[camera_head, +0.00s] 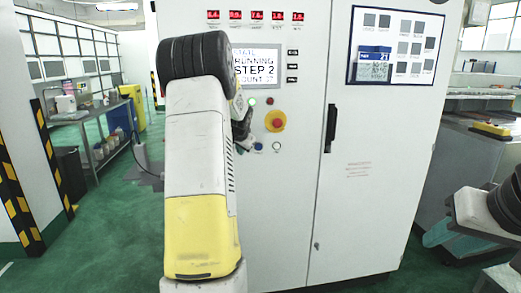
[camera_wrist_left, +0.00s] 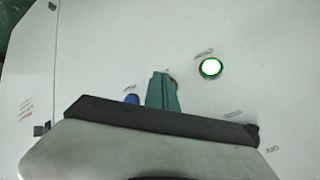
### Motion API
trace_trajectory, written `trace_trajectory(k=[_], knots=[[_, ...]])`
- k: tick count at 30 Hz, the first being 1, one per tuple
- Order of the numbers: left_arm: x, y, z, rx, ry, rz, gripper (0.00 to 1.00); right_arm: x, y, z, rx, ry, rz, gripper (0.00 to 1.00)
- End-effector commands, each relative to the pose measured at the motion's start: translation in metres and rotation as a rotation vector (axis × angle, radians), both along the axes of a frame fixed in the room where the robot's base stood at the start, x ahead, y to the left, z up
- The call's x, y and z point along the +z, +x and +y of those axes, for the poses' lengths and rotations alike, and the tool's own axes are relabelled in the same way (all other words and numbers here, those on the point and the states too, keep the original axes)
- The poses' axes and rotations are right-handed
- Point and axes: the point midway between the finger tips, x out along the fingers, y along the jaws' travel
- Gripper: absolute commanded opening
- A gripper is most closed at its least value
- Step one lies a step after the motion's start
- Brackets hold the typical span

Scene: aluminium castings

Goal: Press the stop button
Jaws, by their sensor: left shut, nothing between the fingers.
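The white control cabinet (camera_head: 345,230) carries a lit green button (camera_head: 252,101), which also shows in the left wrist view (camera_wrist_left: 211,68), and a blue button (camera_head: 258,146), also in that view (camera_wrist_left: 132,98). Between them, only the edge of a small button (camera_wrist_left: 173,82) shows behind my left gripper's fingers; its label is unreadable. My left gripper (camera_wrist_left: 161,80) is shut and empty, its teal fingertips over that spot. I cannot tell whether they touch it. A red mushroom button on a yellow base (camera_head: 277,121) is right of my left gripper in the head view. My right gripper is out of view.
The screen (camera_head: 256,75) reads "RUNNING STEP 2". A black door handle (camera_head: 331,125) sticks out to the right. A workbench (camera_head: 85,113) stands at the left; green floor is clear before it.

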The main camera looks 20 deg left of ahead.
Motion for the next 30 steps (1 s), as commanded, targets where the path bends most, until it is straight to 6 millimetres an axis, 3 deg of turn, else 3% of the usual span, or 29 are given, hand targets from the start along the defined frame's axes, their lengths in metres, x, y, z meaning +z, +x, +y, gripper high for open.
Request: trace_trajectory(k=[30], knots=[[0.0,0.0077,0.0034,0.0,-0.001,-0.001,0.0,0.0,0.0,0.0,0.0,0.0,0.0,0.36]])
